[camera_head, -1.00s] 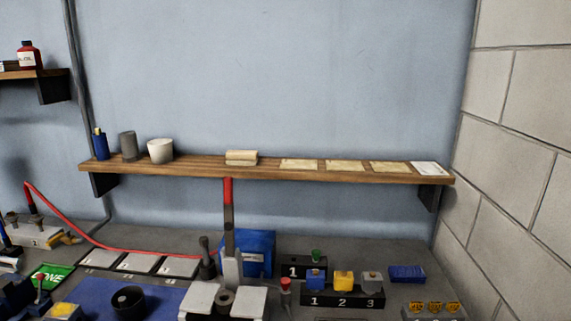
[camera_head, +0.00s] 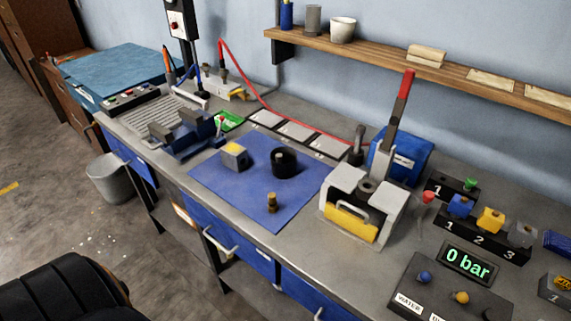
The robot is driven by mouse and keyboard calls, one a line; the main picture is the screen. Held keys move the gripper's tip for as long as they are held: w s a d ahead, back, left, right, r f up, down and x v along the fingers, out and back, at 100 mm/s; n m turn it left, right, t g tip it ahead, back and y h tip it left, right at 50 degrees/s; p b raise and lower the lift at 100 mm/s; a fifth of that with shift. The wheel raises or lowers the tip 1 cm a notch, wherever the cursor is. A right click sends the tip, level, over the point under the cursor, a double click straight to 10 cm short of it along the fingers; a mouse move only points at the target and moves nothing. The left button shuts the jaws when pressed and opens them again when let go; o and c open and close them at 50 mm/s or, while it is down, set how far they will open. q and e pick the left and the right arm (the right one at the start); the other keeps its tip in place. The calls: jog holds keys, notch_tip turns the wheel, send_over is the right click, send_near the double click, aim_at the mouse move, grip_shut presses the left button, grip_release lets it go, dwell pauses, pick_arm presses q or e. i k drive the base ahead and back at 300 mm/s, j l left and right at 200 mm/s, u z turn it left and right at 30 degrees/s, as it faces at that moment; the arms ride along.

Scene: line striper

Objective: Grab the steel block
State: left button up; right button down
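A small grey metal block (camera_head: 235,158) with a yellow patch on top sits on the blue mat (camera_head: 225,194) on the workbench. It is the thing in view that best fits the steel block. It lies left of a black round part (camera_head: 284,161) and behind a small brass fitting (camera_head: 272,202), apart from both. Neither of my grippers shows in the head view, and nothing is seen touching the block.
A vise (camera_head: 187,135) stands left of the mat. A press with a red-tipped lever (camera_head: 398,112) stands to its right, near a control panel (camera_head: 467,264) reading 0 bar. A grey bin (camera_head: 111,181) stands on the floor. A dark rounded shape fills the lower left corner.

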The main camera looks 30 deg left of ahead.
aim_at(234, 155)
jog(key=u, duration=1.45)
jog(key=i+j, duration=0.1)
jog(key=j, duration=0.2)
jog(key=i+j, duration=0.15)
jog(key=j, duration=0.15)
jog(key=i+j+z, duration=0.1)
jog(key=j+z, duration=0.25)
jog(key=i+j+z, duration=0.1)
jog(key=j+z, duration=0.65)
jog(key=j, duration=0.15)
jog(key=z, duration=0.45)
